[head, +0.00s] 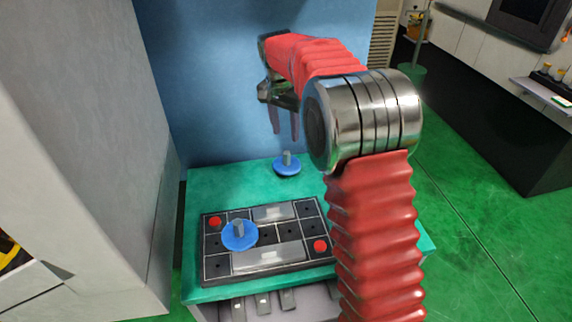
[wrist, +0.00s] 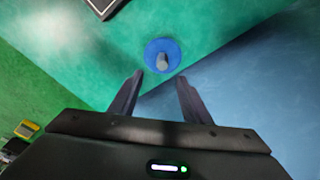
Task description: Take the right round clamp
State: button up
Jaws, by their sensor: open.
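Two round clamps, each a blue disc with a grey stem, show in the head view. The right round clamp (head: 287,166) stands on the green tabletop near its back edge. It also shows in the wrist view (wrist: 163,56), just beyond the fingertips and roughly between their lines. The left round clamp (head: 239,236) is on the black plate. My gripper (head: 284,138) hangs above the right clamp, fingers pointing down, open and empty. In the wrist view my gripper (wrist: 158,84) has its two dark fingers apart, not touching the clamp.
The black plate (head: 213,269) with red knobs and grey bars lies on the green table (head: 200,186). A blue wall (head: 230,80) rises close behind the table. A grey cabinet (head: 75,130) stands at the left. My red arm hides the table's right part.

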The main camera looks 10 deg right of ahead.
aim_at(287, 152)
jog(key=f, duration=0.5)
jog(key=shift+w+d+f, duration=0.3)
jog(key=shift+f, duration=0.05)
jog(key=shift+w+f, duration=0.2)
jog(key=shift+f, duration=1.1)
jog(key=shift+w+f, duration=0.2)
jog(key=shift+f, duration=1.05)
jog(key=shift+c, duration=0.5)
grip_shut()
jog(key=shift+r, duration=0.1)
